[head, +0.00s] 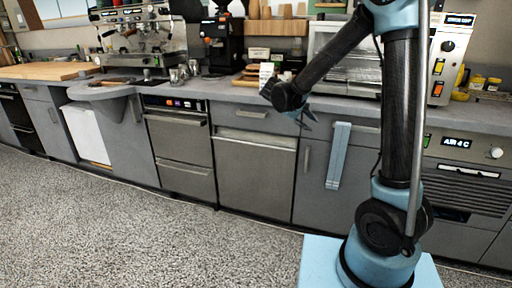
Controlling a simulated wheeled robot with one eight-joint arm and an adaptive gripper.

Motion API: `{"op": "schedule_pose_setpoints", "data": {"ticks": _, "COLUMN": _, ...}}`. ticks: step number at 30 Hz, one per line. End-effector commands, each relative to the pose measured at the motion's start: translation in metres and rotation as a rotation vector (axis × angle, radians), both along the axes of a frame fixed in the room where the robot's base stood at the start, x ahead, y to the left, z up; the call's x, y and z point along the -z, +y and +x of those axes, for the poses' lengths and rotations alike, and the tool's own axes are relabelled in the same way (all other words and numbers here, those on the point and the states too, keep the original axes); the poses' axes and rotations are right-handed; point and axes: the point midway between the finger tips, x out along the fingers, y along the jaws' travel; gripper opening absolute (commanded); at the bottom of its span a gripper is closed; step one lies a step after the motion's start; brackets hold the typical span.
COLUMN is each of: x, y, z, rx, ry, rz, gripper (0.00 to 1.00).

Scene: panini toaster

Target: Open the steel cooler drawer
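A steel cooler unit with a small display strip has two stacked drawer fronts under the counter, left of centre. Its upper drawer (181,144) and lower drawer (187,182) each have a horizontal handle along the top and look shut. To their right is a wider steel front (254,178) with a handle bar along its top, also shut. My gripper (307,122) hangs in front of the counter edge, right of and above these fronts, apart from the cooler drawers. Its dark fingers are small and partly behind my arm; I see nothing held.
A grey counter (225,91) runs along the wall, with an espresso machine (139,38), a grinder (222,42) and a toaster oven (345,57) on it. A blue towel (338,156) hangs from a handle at right. The speckled floor (130,220) before the drawers is clear.

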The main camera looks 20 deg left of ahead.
Motion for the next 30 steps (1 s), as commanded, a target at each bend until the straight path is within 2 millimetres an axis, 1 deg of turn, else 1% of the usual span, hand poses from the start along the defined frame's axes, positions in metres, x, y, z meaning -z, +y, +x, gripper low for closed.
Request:
{"op": "schedule_pose_setpoints", "data": {"ticks": 1, "x": 0.005, "y": 0.02, "z": 0.005, "rx": -0.023, "ry": -0.014, "rz": -0.019, "gripper": 0.32}}
{"op": "schedule_pose_setpoints", "data": {"ticks": 7, "x": 0.026, "y": 0.088, "z": 0.016, "rx": -0.095, "ry": -0.079, "rz": -0.102, "gripper": 0.32}}
{"op": "schedule_pose_setpoints", "data": {"ticks": 11, "x": 0.043, "y": 0.134, "z": 0.016, "rx": -0.141, "ry": -0.125, "rz": -0.151, "gripper": 0.32}}
{"op": "schedule_pose_setpoints", "data": {"ticks": 12, "x": 0.048, "y": 0.148, "z": 0.015, "rx": -0.156, "ry": -0.14, "rz": -0.166, "gripper": 0.32}}
{"op": "schedule_pose_setpoints", "data": {"ticks": 14, "x": 0.057, "y": 0.169, "z": 0.012, "rx": -0.177, "ry": -0.163, "rz": -0.187, "gripper": 0.32}}
{"op": "schedule_pose_setpoints", "data": {"ticks": 15, "x": 0.063, "y": 0.183, "z": 0.01, "rx": -0.19, "ry": -0.178, "rz": -0.201, "gripper": 0.32}}
{"op": "schedule_pose_setpoints", "data": {"ticks": 19, "x": 0.085, "y": 0.227, "z": -0.001, "rx": -0.234, "ry": -0.233, "rz": -0.243, "gripper": 0.32}}
{"op": "schedule_pose_setpoints", "data": {"ticks": 24, "x": 0.115, "y": 0.28, "z": -0.025, "rx": -0.288, "ry": -0.306, "rz": -0.291, "gripper": 0.32}}
{"op": "schedule_pose_setpoints", "data": {"ticks": 27, "x": 0.132, "y": 0.305, "z": -0.039, "rx": -0.314, "ry": -0.346, "rz": -0.315, "gripper": 0.32}}
{"op": "schedule_pose_setpoints", "data": {"ticks": 30, "x": 0.144, "y": 0.322, "z": -0.052, "rx": -0.333, "ry": -0.377, "rz": -0.331, "gripper": 0.32}}
